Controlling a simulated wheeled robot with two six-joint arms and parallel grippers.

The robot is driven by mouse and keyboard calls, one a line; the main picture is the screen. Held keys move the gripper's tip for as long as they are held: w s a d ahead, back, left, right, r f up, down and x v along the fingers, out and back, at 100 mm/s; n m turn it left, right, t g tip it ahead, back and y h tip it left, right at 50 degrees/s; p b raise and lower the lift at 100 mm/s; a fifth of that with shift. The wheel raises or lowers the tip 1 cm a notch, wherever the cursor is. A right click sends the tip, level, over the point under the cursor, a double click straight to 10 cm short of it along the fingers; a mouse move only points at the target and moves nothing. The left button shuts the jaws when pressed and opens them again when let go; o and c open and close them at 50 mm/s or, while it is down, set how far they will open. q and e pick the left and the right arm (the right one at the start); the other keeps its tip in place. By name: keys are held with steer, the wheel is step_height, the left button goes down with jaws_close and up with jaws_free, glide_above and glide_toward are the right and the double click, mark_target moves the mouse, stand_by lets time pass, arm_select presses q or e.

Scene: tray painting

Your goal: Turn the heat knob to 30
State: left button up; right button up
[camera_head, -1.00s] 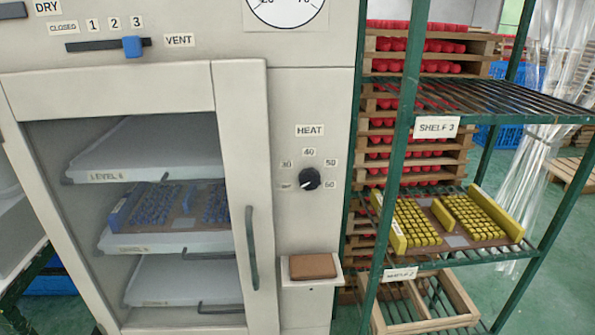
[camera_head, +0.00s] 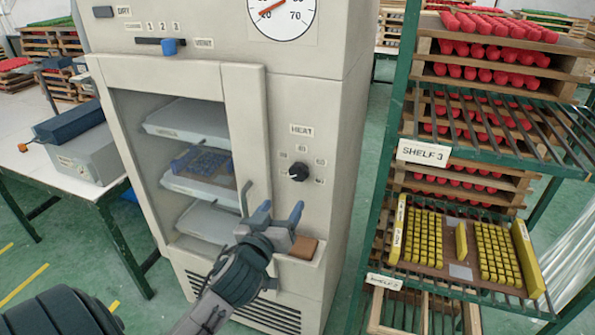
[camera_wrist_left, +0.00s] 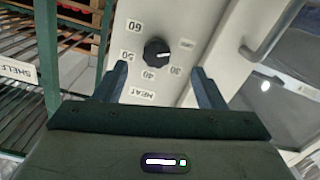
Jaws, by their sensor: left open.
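The black heat knob (camera_head: 299,172) is on the oven's front panel, under the HEAT label (camera_head: 301,130). Number labels ring it, too small to read in the head view. In the left wrist view the knob (camera_wrist_left: 157,52) shows upside down, with 30, 40, 50 and 60 around it. Its white pointer line is hard to read against the numbers. My left gripper (camera_head: 279,213) is open and empty, below and in front of the knob. In the left wrist view the knob lies beyond the fingertips (camera_wrist_left: 160,72), between them and untouched. My right gripper is not in view.
The oven door handle (camera_head: 246,197) stands left of my left gripper. A brown block (camera_head: 304,248) sits on a small ledge below the knob. A green rack (camera_head: 385,190) with a tray of yellow pieces stands to the right. A dial (camera_head: 281,15) is above.

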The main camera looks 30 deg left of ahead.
mark_target(298, 177)
arm_select(q)
steer(key=p+x, duration=0.1)
steer(key=x, duration=0.2)
steer(key=r+p+x, duration=0.1)
steer(key=x, duration=0.2)
steer(key=p+x, duration=0.1)
steer(key=x, duration=0.2)
steer(key=shift+w+r+p, duration=0.3)
steer(key=shift+p, duration=0.1)
steer(key=shift+w+a+f, duration=0.1)
steer(key=shift+w+a, duration=0.05)
steer(key=shift+w, duration=0.4)
steer(key=c, duration=1)
